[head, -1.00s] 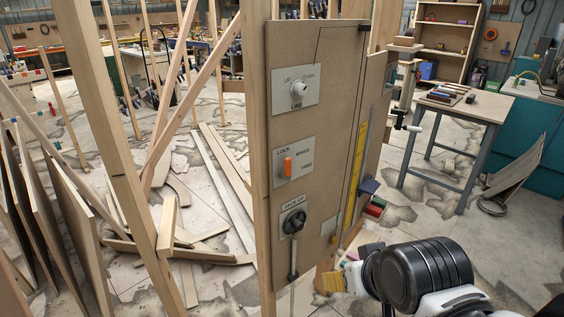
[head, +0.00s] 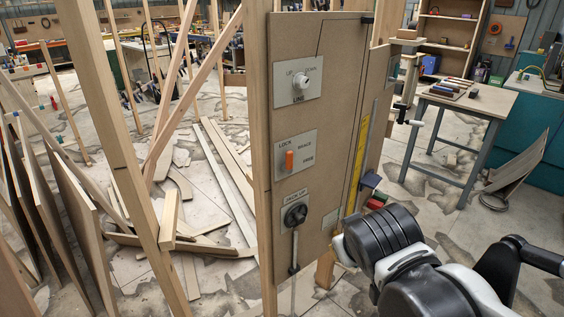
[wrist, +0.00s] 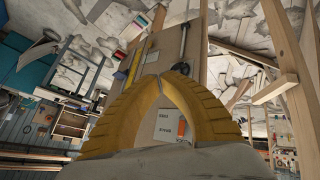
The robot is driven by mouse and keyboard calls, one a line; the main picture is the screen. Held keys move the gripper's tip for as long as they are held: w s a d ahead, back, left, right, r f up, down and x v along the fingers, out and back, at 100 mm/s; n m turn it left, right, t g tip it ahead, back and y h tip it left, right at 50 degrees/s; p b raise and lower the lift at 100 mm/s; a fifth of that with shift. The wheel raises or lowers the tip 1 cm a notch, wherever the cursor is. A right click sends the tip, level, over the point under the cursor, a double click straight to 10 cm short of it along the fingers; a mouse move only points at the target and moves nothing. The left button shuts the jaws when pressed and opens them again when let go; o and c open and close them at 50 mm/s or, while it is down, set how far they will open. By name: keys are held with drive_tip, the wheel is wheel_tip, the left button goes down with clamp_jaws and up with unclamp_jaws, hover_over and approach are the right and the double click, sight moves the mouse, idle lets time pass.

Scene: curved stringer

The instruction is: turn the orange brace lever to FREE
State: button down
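The orange brace lever (head: 289,160) stands roughly upright on a pale plate (head: 296,152) on the brown panel. The plate reads LOCK at its upper left, with BRACE above FREE at its right. In the wrist view, which is upside down, the lever (wrist: 182,128) shows through the arch of my yellow fingers. My gripper (wrist: 165,77) has its two fingertips together and nothing visible between them. The fingers look apart from the lever, though the distance is hard to judge. In the head view my arm is at lower right and the fingers are hidden.
Above the lever is the white LINE knob (head: 303,80); below it is the black JACK UP dial (head: 295,215) with a hanging rod (head: 294,252). A wooden post (head: 258,150) borders the panel on the left. A workbench (head: 468,103) stands at right, with open floor before it.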

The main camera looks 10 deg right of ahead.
drive_tip(key=w+a+r+n+t+h, duration=0.15)
drive_tip(key=w+n, duration=0.25)
drive_tip(key=w, duration=0.5)
drive_tip(key=w+a+n+t+h, duration=0.1)
drive_tip(key=w+a+n+t, duration=0.7)
drive_tip(key=w+a, duration=0.3)
drive_tip(key=a, duration=0.3)
drive_tip(key=shift+a+r+b, duration=0.3)
drive_tip(key=shift+a+b, duration=0.05)
drive_tip(key=shift+a, duration=0.05)
drive_tip(key=shift+w+d+h, duration=0.1)
drive_tip(key=shift+w+h, duration=0.15)
drive_tip(key=b, duration=0.2)
approach(282, 154)
drive_tip(key=w+a, duration=0.2)
drive_tip(key=w, duration=0.1)
drive_tip(key=w+d+b, duration=0.1)
drive_tip(key=w+d, duration=0.1)
drive_tip(key=shift+w+d, duration=0.1)
drive_tip(key=shift+d, duration=0.3)
drive_tip(key=shift+w+d, duration=0.3)
drive_tip(key=shift+d, duration=0.15)
